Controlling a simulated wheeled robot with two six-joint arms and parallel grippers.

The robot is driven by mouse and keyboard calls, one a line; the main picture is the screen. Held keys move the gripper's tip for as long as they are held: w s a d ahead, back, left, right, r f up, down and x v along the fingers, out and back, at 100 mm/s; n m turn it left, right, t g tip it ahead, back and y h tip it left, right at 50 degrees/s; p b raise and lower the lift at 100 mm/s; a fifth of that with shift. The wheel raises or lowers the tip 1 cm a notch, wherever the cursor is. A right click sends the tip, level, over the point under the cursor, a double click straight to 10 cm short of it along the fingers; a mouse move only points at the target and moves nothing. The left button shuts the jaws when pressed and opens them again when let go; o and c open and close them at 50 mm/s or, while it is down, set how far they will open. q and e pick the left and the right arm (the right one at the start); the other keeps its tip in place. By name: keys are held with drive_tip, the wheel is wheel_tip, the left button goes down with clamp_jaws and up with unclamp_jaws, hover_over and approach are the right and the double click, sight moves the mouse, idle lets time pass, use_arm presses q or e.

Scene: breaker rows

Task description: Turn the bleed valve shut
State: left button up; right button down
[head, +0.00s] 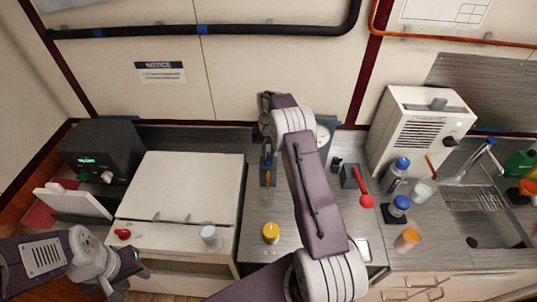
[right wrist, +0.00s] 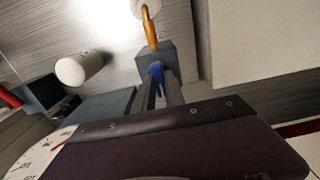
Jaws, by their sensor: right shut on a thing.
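A small grey block (head: 263,175) with a blue handle (head: 268,160) and an orange part stands at the back of the counter; I take it to be the bleed valve. In the right wrist view the blue handle (right wrist: 157,73) sits between the two fingers of my right gripper (right wrist: 160,86), which is shut on it. The grey block (right wrist: 183,62) and the orange part (right wrist: 150,30) lie just beyond. Fingers partly hide the handle, so its exact angle is unclear. My left gripper (head: 124,281) is open and empty at the lower left, away from the valve.
A white-faced gauge (head: 322,135) stands behind my right arm; its dial shows close by in the right wrist view (right wrist: 35,155). A red lever (head: 362,186) is to the right. A yellow-capped jar (head: 271,233) stands in front. A white cabinet (head: 185,185) lies left.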

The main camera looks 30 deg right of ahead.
sight(268, 156)
drive_tip(key=shift+s+a+f, duration=0.1)
drive_tip(key=shift+s+f, duration=0.05)
idle(0.3)
drive_tip(key=c, duration=1.4)
unclamp_jaws()
drive_tip(key=shift+r, duration=0.4)
wheel_tip(268, 156, up, 8)
drive_tip(key=shift+r+b, duration=0.25)
drive_tip(key=shift+b, duration=0.35)
drive_tip(key=shift+f, duration=0.1)
